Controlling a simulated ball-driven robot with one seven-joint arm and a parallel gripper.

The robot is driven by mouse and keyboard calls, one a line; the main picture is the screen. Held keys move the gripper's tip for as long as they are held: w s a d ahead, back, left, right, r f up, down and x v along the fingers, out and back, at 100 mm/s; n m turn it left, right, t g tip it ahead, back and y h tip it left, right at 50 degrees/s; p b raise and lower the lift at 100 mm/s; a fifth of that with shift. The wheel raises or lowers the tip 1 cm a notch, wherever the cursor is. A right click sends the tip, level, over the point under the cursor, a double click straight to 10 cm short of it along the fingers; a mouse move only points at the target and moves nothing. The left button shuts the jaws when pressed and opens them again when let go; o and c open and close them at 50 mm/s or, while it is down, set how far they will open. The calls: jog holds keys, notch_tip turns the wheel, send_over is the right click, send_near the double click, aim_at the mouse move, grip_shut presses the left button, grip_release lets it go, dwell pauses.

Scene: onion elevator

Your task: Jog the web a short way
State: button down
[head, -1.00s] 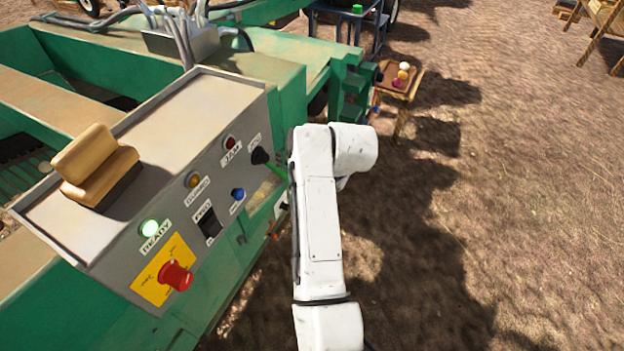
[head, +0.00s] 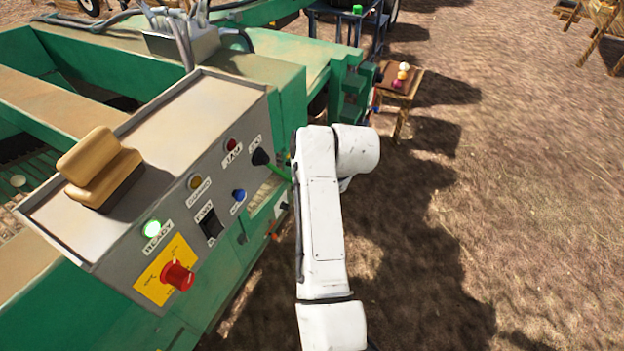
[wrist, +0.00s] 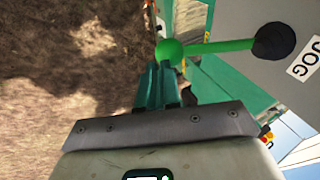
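The JOG lever shows in the wrist view as a green rod with a round green ball end (wrist: 169,51) and a black boot (wrist: 273,41) on the grey panel. In the head view the black boot (head: 260,157) is at the panel's right end, and the green rod runs right, behind my arm. My gripper (wrist: 163,66) has its teal fingers close together, tips at the ball, which shows just beyond them; I cannot tell whether they touch. My arm hides the gripper in the head view. The web (head: 28,165) shows partly inside the green machine at left.
The panel (head: 165,130) carries a lit green READY light (head: 152,228), a red stop button (head: 178,276), a black rocker switch (head: 210,224) and a blue button (head: 239,195). A small wooden table (head: 393,91) holds several onions. Bare ground lies to the right.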

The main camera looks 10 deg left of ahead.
jog(key=w+d+p+v, duration=0.1)
jog(key=v, duration=1.2)
jog(key=shift+d, duration=0.35)
jog(key=s+d+f+h, duration=0.1)
jog(key=s+d+f, duration=0.4)
jog(key=d, duration=0.2)
jog(key=s+d+f+n+h, duration=0.1)
jog(key=s+d+f+h, duration=0.1)
jog(key=s+d+f, duration=0.45)
jog(key=s+d+f+h, duration=0.1)
jog(key=s+d+f, duration=0.15)
jog(key=d, duration=0.65)
jog(key=s+d+f+n+g, duration=0.1)
jog(key=s+d+f, duration=0.1)
jog(key=s, duration=0.9)
jog(key=s+d+f+n+g, duration=0.1)
jog(key=s+d+f+g, duration=0.1)
jog(key=s, duration=1)
jog(key=shift+f, duration=0.6)
jog(key=shift+d, duration=0.1)
